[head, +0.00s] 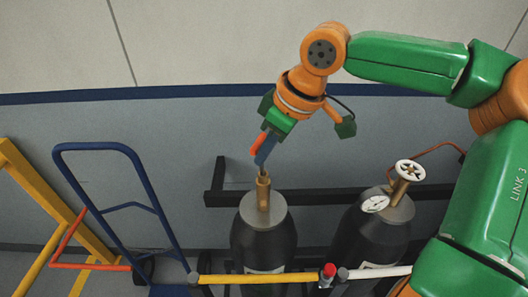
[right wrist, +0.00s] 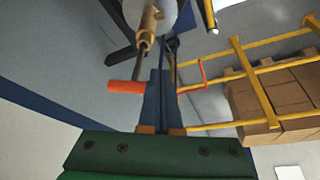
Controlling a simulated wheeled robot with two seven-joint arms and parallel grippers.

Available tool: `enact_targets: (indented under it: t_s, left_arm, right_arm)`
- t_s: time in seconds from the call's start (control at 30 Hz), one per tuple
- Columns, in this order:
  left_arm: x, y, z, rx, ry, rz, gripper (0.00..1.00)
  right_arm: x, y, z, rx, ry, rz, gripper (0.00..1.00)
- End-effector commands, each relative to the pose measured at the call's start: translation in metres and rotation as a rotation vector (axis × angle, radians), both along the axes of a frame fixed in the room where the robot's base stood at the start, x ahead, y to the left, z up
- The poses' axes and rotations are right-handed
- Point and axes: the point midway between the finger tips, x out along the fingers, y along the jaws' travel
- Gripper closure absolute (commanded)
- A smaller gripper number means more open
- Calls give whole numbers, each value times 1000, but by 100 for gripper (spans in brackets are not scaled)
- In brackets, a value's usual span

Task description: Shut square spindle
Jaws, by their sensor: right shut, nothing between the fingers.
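The brass valve (head: 263,190) stands on top of a dark gas cylinder (head: 262,240) with a grey shoulder. It shows at the top of the right wrist view (right wrist: 150,22). A key with an orange grip (head: 256,144) stands at the valve; in the right wrist view its grip (right wrist: 125,87) lies left of my fingers and a thin stem runs up to the brass. My right gripper (head: 262,163) is shut and empty, its blue fingers pointing down beside the key. I cannot tell whether they touch it. The spindle is too small to make out. My left gripper is not in view.
A second cylinder (head: 368,240) with a white handwheel (head: 410,170) and a gauge (head: 375,204) stands at right. A dark rack rail (head: 320,196) runs behind. A yellow rail (head: 255,279) crosses in front. A blue hand truck (head: 100,147) stands at left.

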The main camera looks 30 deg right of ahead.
Motion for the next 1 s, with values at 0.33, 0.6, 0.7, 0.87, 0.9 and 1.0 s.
enact_targets:
  t_s: [0.33,0.6,0.7,0.87,0.9,1.0]
  left_arm:
    - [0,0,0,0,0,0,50]
    - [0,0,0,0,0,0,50]
    - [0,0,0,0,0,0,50]
    - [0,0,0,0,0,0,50]
    - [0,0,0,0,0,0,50]
    - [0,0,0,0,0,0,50]
  right_arm:
    - [1,1,1,1,-3,0,100]
    - [5,5,1,1,-3,0,100]
    - [5,5,1,1,-3,0,100]
    - [5,6,1,2,-4,0,100]
    - [6,6,1,1,-3,0,100]
    - [8,7,1,1,-3,0,100]
